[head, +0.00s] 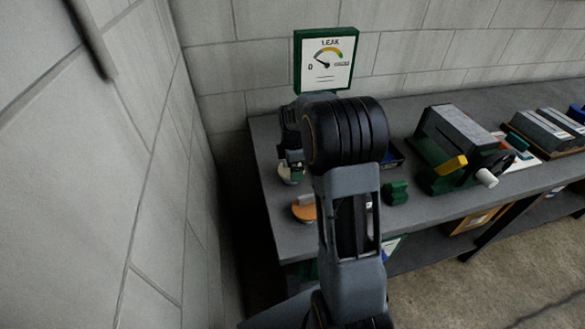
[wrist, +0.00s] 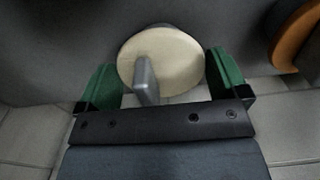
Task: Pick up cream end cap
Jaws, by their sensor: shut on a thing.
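The cream end cap (wrist: 185,62) is a round cream disc with a grey handle on its face. In the wrist view it sits between the two green fingers of my gripper (wrist: 163,82), which is shut on it. In the head view a small part of the cream end cap (head: 288,176) shows below my gripper (head: 291,163), at the left end of the grey bench. My arm hides much of that area. I cannot tell whether the cap touches the bench.
An orange round piece with a grey handle (head: 304,209) lies nearer the bench's front edge; it also shows in the wrist view (wrist: 296,36). A green block (head: 396,192) and a green-grey machine (head: 456,146) stand to the right. A leak gauge (head: 325,60) stands behind.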

